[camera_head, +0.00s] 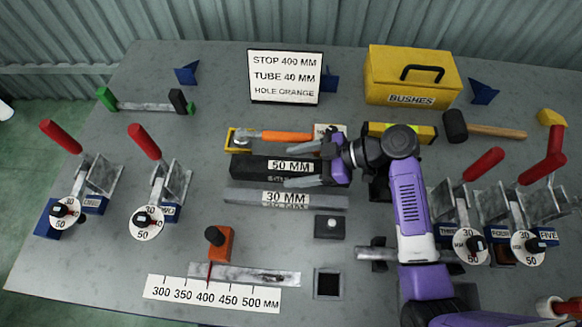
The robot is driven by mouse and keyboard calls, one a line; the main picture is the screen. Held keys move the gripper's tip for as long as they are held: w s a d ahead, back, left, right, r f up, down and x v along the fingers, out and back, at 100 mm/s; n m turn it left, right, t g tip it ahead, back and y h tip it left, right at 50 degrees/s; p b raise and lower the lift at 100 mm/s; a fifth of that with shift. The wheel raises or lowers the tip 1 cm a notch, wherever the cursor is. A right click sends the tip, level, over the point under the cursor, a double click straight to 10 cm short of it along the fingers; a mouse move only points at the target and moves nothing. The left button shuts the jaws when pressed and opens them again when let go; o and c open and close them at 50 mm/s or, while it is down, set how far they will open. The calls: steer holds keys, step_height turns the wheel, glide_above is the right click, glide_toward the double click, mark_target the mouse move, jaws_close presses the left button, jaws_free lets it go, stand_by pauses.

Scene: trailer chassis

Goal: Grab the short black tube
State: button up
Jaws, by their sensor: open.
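A black square tube (250,167) lies left to right in the middle of the table, with a white "50 MM" label on it. My gripper (303,165) comes in from the right over the tube's right part. Its two grey fingers point left and are spread apart, one towards the tube's far side and one towards its near side. The jaws are open, and I cannot tell whether they touch the tube. The tube's right end is partly hidden by my gripper. A grey tube (245,196) labelled "30 MM" lies just in front of it.
Behind the tube is a yellow tool with an orange handle (287,136). A sign (285,77) and a yellow bushes box (385,78) stand farther back. Red-handled clamps flank both sides. A ruler (213,294) and an orange stop (221,244) are in front.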

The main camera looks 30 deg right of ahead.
jaws_close()
stand_by(0.3)
steer(key=shift+r, duration=0.1)
